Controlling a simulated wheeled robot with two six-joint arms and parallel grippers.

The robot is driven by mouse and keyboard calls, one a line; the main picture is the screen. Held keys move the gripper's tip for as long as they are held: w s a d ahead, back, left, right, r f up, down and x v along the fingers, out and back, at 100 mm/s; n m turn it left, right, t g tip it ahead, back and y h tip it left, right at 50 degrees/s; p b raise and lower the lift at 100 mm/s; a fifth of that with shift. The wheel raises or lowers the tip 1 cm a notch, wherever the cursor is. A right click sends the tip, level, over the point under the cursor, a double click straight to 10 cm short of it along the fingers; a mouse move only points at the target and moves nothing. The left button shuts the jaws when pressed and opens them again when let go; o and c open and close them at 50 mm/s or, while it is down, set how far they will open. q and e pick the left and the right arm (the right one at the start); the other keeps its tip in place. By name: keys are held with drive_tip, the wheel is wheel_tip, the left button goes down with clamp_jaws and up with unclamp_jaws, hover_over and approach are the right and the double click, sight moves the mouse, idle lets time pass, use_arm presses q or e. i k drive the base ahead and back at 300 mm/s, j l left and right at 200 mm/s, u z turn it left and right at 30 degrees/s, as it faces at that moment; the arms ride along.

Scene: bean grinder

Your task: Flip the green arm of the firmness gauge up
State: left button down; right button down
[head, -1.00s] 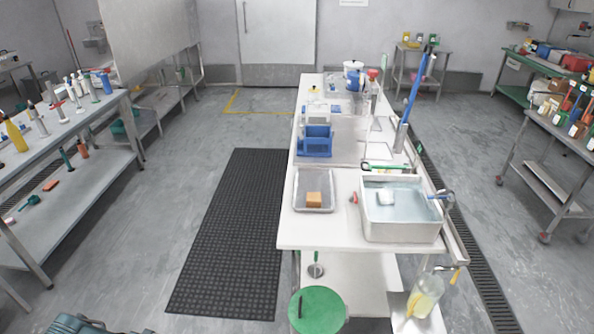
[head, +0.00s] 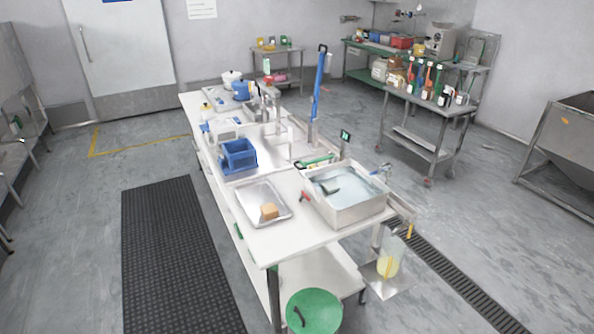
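A long green bar (head: 316,162) lies low, close to level, just behind the water-filled sink on the white work table. It may be the green arm of the firmness gauge, but it is too small here to be sure. A small dark panel with a green face (head: 345,136) stands upright near the sink's back corner. Neither of my grippers is in view.
The white table (head: 280,236) holds the sink (head: 350,208), a metal tray (head: 283,206) with a tan block (head: 269,211), and a blue crate (head: 239,156). A green lid (head: 314,312) is at the front. A black mat (head: 175,250) lies on open floor at left.

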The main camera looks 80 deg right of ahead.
sight(316, 161)
drive_tip(key=i+l+z, duration=0.15)
drive_tip(key=i+z, duration=0.8)
drive_tip(key=i+j+z, duration=0.45)
drive_tip(key=i+l+z, duration=0.2)
drive_tip(key=i+z, duration=0.5)
drive_tip(key=z, duration=0.2)
drive_tip(key=i+z, duration=0.45)
drive_tip(key=i+l, duration=0.1)
drive_tip(key=l, duration=0.2)
drive_tip(key=i+l, duration=0.15)
drive_tip(key=l, duration=0.15)
drive_tip(key=z, duration=0.05)
